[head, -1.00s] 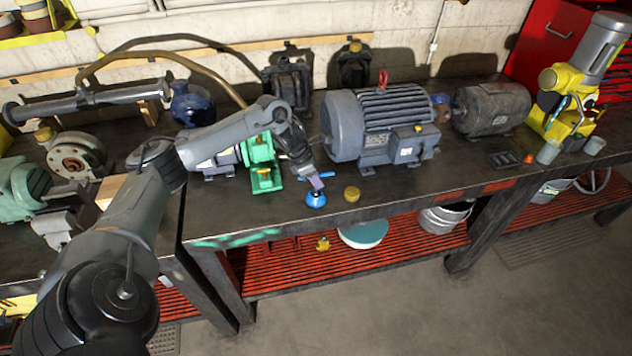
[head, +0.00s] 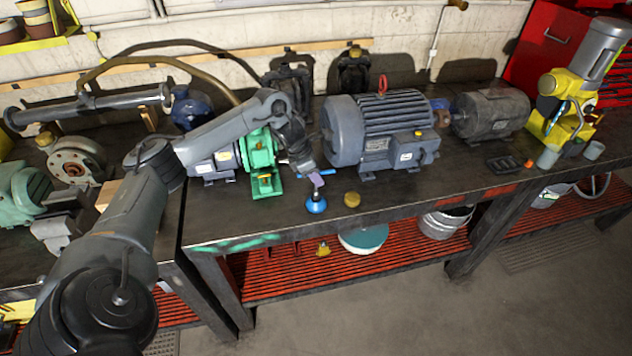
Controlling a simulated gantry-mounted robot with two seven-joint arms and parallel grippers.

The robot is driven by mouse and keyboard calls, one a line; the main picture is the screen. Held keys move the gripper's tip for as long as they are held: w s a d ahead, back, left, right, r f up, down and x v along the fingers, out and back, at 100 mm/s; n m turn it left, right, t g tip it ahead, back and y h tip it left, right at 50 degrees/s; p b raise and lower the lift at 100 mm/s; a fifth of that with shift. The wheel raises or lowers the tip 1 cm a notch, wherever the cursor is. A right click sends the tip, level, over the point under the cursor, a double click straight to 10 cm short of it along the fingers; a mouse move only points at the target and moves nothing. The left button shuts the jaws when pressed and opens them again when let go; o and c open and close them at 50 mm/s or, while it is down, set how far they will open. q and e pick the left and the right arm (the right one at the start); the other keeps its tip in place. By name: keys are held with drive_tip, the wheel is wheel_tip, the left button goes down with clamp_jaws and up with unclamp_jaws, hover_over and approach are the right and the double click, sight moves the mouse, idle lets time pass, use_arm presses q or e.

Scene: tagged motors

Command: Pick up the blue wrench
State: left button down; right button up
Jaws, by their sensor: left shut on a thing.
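My left gripper (head: 316,179) is above the front part of the dark workbench (head: 400,195). It is shut on a thin blue piece, which I take to be the blue wrench (head: 328,173). One blue end sticks out to the right of the fingertips, and the fingers and hand hide much of the rest. A blue dome-shaped object (head: 316,207) with a dark stem stands on the bench just below the fingertips. My right gripper is not in view.
A green machine part (head: 265,186) is left of my gripper, and a large grey motor (head: 345,135) is close on its right. A small brass-coloured round piece (head: 352,199) lies to the right, near the bench's front edge. The bench front further right is mostly clear.

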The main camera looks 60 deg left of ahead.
use_arm(q)
drive_tip(key=w+d+r+p, duration=0.2)
drive_tip(key=d+r, duration=0.5)
drive_tip(key=d, duration=0.4)
drive_tip(key=shift+w+r, duration=0.4)
drive_tip(key=shift+w, duration=0.15)
drive_tip(key=shift+d, duration=0.1)
drive_tip(key=c, duration=1.7)
unclamp_jaws()
clamp_jaws()
drive_tip(key=shift+p, duration=0.3)
